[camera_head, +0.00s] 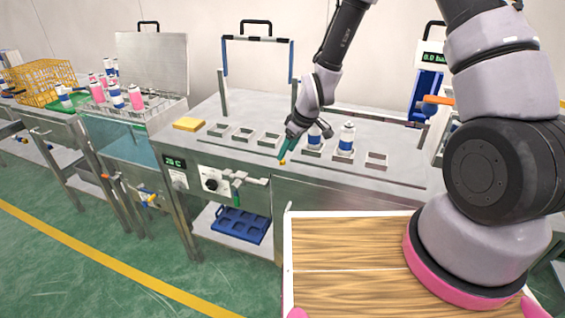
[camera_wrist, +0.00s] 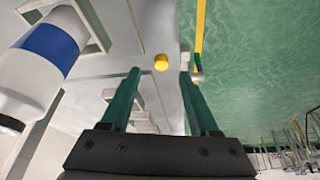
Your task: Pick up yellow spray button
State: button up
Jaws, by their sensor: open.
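The yellow spray button (camera_head: 282,162) is a small round piece near the front edge of the steel bench, just below my gripper's fingertips. It also shows in the wrist view (camera_wrist: 161,62), between the lines of the two green fingers and slightly beyond their tips. My gripper (camera_head: 287,150) points down at it, with its green fingers apart; in the wrist view (camera_wrist: 161,76) nothing is held between them. I cannot tell how large the gap between the tips and the button is.
A blue-and-white can (camera_wrist: 48,55) stands close beside the gripper; another white-and-blue can (camera_head: 346,140) is to its right. Empty square holders (camera_head: 243,133) and a yellow block (camera_head: 188,124) lie to the left. The bench edge and a valve (camera_head: 240,178) are in front.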

aim_at(285, 161)
jog(key=x, duration=0.3)
jog(key=shift+s+f, duration=0.1)
jog(key=shift+f, duration=0.15)
jog(key=shift+c, duration=0.3)
grip_shut()
jog(key=shift+r, duration=0.1)
